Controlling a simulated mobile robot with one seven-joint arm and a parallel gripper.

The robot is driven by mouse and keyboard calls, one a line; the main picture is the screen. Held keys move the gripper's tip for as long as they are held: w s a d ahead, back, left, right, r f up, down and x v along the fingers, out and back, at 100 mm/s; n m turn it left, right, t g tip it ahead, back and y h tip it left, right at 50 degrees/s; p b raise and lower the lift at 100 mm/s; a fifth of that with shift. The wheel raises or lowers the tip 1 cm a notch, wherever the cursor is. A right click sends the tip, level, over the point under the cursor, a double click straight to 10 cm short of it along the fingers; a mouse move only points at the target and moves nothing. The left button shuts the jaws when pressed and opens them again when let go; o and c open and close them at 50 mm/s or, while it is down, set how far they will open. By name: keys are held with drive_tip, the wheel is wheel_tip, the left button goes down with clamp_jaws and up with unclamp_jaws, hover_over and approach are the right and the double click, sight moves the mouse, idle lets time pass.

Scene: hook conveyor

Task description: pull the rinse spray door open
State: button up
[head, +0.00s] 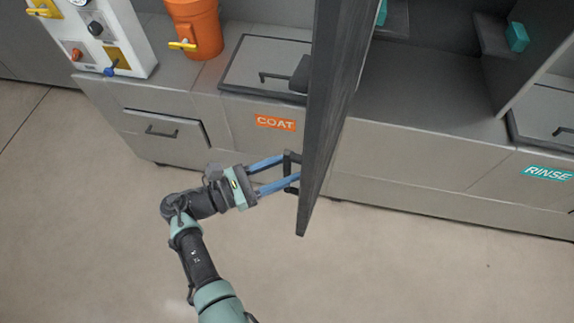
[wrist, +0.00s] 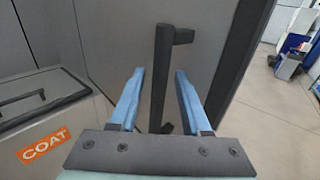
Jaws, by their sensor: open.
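A tall dark door (head: 322,115) stands swung out from the cabinets, seen nearly edge-on between the part marked COAT and the bay to the left of the RINSE label (head: 548,173). Its black bar handle (head: 288,172) is on the left face near the free edge; the handle (wrist: 160,80) is upright in the wrist view. My gripper (head: 295,171) is at the handle, with its blue fingers open. In the wrist view the fingers (wrist: 158,75) stand on both sides of the bar, with visible gaps. The door's top is out of the head view.
The COAT cabinet (head: 262,150) with a lidded top is left of the door. An orange bucket (head: 195,28) and a white control panel (head: 98,38) stand farther left. The open bay (head: 430,95) behind the door is grey inside. The floor in front (head: 420,270) is clear.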

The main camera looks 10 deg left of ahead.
drive_tip(key=b+v, duration=0.3)
drive_tip(key=v, duration=1)
idle(0.5)
